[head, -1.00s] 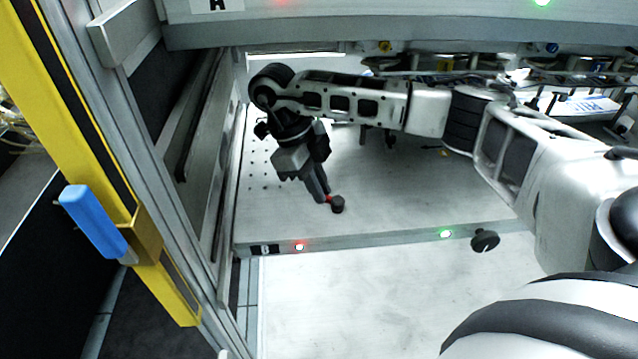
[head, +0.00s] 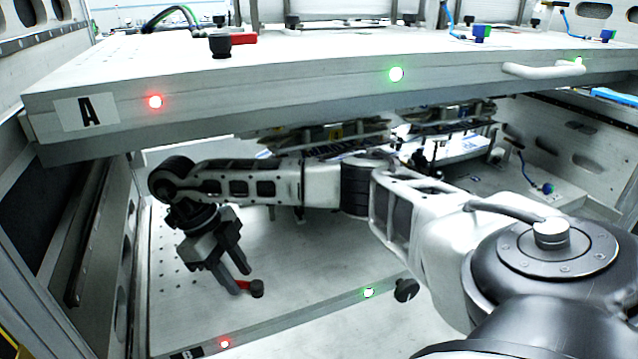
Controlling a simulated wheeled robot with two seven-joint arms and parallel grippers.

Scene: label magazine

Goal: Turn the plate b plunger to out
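Plate B (head: 315,258) is the lower plate, with part of its B label (head: 187,354) at the bottom edge. Its plunger shows as a black round knob (head: 257,288) with a short red handle (head: 243,286) pointing left. My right gripper (head: 243,281) reaches in under the upper plate and points down at the plunger. Its two fingers are apart, with the tips right at the red handle. I cannot tell whether they touch it. My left gripper is not in view.
Plate A (head: 300,75) lies close above my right arm, with its own black plunger knob (head: 220,46) and red handle. A side wall (head: 95,230) stands left.

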